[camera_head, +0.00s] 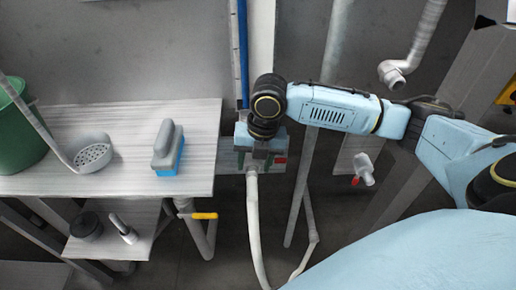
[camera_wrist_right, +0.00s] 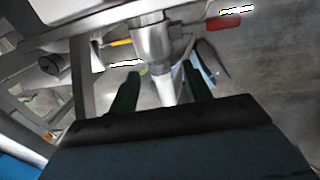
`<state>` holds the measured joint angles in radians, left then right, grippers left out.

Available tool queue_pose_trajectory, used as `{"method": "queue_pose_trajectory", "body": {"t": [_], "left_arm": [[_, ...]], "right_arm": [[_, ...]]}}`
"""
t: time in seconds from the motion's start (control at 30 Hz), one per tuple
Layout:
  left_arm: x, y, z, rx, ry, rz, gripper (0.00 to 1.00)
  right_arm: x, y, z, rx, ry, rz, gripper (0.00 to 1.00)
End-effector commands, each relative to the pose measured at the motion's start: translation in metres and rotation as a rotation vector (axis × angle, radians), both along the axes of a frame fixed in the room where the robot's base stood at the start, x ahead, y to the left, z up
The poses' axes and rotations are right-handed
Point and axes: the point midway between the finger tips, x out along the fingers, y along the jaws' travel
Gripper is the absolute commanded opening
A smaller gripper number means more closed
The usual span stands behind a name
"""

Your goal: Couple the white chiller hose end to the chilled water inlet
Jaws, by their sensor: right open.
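The white hose (camera_head: 254,225) hangs down below the wall fitting, its upper end right under my right gripper (camera_head: 262,150). In the right wrist view a grey metal collar (camera_wrist_right: 152,42) sits at the top of the white hose (camera_wrist_right: 167,86), up against a pale block. That block appears to be the inlet, and I cannot tell whether the collar is fully seated in it. My right gripper (camera_wrist_right: 162,92) is open, its two dark fingers on either side of the hose, with gaps between. In the head view the gripper hides much of the inlet. My left gripper is not in view.
A white table (camera_head: 60,185) at left holds a green bucket (camera_head: 20,130), a strainer (camera_head: 92,152) and a blue-grey brush (camera_head: 168,150). A yellow valve handle (camera_head: 204,216) is under its right edge. A red handle (camera_head: 280,161) is beside the inlet, and a tap (camera_head: 364,170) hangs to the right.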

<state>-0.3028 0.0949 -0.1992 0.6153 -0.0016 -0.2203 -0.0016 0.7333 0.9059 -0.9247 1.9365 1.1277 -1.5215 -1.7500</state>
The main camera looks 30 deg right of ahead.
Motion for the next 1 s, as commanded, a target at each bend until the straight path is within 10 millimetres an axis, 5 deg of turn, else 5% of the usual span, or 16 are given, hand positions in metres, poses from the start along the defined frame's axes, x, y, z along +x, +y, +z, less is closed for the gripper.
{"method": "queue_pose_trajectory", "body": {"t": [0.23, 0.63, 1.0], "left_arm": [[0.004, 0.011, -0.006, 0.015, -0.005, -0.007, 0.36], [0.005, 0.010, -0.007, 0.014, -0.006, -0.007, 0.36], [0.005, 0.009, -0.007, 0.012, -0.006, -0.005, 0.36]], "right_arm": [[0.002, 0.004, -0.030, 0.000, 0.001, 0.000, 0.49], [0.003, 0.005, -0.035, 0.000, 0.000, 0.001, 0.47], [0.003, 0.005, -0.035, 0.000, 0.000, 0.000, 0.00]]}}
